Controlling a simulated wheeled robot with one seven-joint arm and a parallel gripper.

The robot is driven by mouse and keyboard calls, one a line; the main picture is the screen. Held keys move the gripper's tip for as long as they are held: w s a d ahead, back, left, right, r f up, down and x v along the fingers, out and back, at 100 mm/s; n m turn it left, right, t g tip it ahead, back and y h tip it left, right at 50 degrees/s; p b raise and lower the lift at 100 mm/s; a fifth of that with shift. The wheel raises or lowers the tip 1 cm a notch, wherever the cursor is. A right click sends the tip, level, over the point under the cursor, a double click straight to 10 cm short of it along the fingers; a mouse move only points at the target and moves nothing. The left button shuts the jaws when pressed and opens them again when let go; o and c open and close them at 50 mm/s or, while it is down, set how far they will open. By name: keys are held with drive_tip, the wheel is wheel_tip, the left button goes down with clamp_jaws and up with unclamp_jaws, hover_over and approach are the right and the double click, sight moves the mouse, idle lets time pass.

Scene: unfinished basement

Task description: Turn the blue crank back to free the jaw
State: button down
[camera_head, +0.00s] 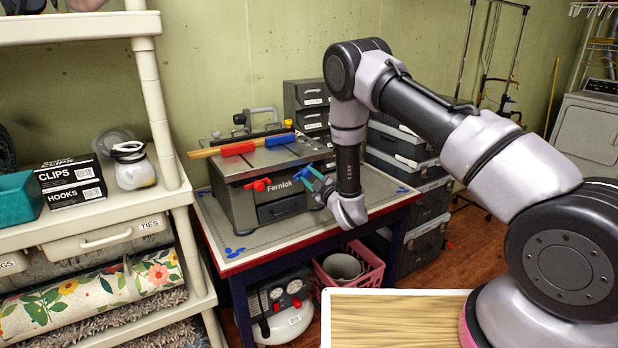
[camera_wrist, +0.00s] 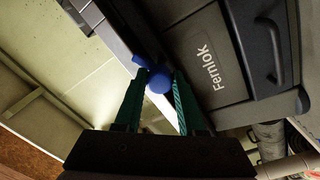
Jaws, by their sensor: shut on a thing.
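The grey Fernlok clamping machine (camera_head: 270,185) stands on a red-edged table. A red jaw (camera_head: 238,148) and a blue jaw (camera_head: 280,139) lie across its top along a wooden strip (camera_head: 203,153). A red crank (camera_head: 258,184) is on the front at left. The blue crank (camera_head: 316,173) is at the front right, mostly hidden by my gripper (camera_head: 310,181) in the head view. In the wrist view, the blue crank's round knob (camera_wrist: 160,80) sits between the teal fingertips of my gripper (camera_wrist: 161,88), which is shut on it.
The table top (camera_head: 228,217) has bare room in front of the machine. Grey tool cases (camera_head: 405,150) stack behind my arm at right. A cream shelf (camera_head: 95,227) stands close at left. A pink basket (camera_head: 350,278) is under the table.

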drive_tip(key=n, duration=0.4)
drive_tip(key=shift+n, duration=2.1)
drive_tip(key=shift+n, duration=0.3)
drive_tip(key=c, duration=0.5)
unclamp_jaws()
drive_tip(key=v, duration=1)
drive_tip(key=shift+s+d, duration=0.2)
drive_tip(key=shift+d, duration=0.2)
drive_tip(key=shift+r, duration=0.1)
